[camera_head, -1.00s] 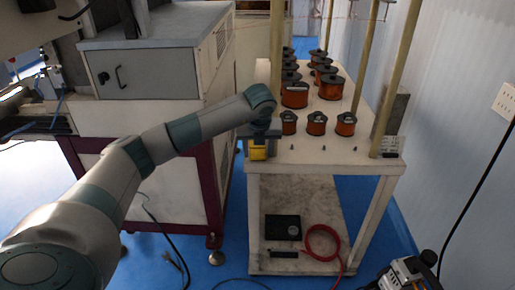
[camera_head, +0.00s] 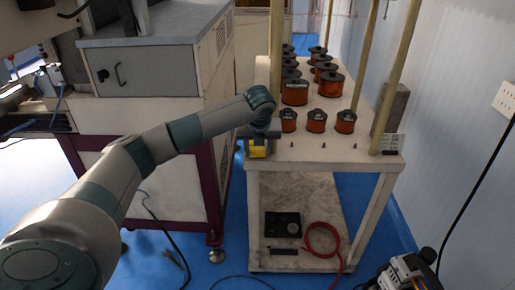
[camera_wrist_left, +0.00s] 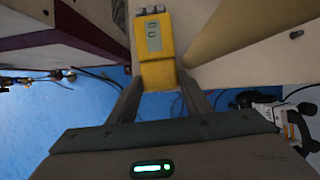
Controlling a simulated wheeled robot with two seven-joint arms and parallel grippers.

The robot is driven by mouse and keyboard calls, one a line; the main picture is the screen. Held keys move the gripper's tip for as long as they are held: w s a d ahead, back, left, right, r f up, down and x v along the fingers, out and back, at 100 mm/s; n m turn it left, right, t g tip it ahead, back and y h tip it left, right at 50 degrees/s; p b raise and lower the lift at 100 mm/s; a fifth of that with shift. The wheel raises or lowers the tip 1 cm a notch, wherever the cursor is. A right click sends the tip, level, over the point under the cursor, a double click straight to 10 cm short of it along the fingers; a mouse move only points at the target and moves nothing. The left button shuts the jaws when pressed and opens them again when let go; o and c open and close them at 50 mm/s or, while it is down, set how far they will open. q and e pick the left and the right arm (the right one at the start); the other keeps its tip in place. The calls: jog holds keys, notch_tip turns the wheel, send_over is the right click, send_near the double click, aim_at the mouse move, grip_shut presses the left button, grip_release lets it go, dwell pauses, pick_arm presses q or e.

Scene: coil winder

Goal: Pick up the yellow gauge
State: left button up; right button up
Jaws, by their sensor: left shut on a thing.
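The yellow gauge (camera_head: 258,150) is at the front left corner of the cart's white top in the head view. In the left wrist view the gauge (camera_wrist_left: 155,48) shows a grey panel and small grey knobs at its far end. My left gripper (camera_head: 259,140) is at the gauge, and its two fingers (camera_wrist_left: 158,92) are shut on the gauge's near end, one on each side. Whether the gauge still touches the cart top, I cannot tell. My right gripper is not in view.
The cart (camera_head: 325,157) carries several copper wire spools (camera_head: 316,121) behind the gauge, with wooden posts at its corners. Its lower shelf (camera_head: 290,190) holds a black box (camera_head: 283,225) and a red cable (camera_head: 322,240). A grey machine cabinet (camera_head: 150,73) stands to the left.

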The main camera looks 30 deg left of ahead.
pick_arm(q)
jog(key=shift+r, duration=0.2)
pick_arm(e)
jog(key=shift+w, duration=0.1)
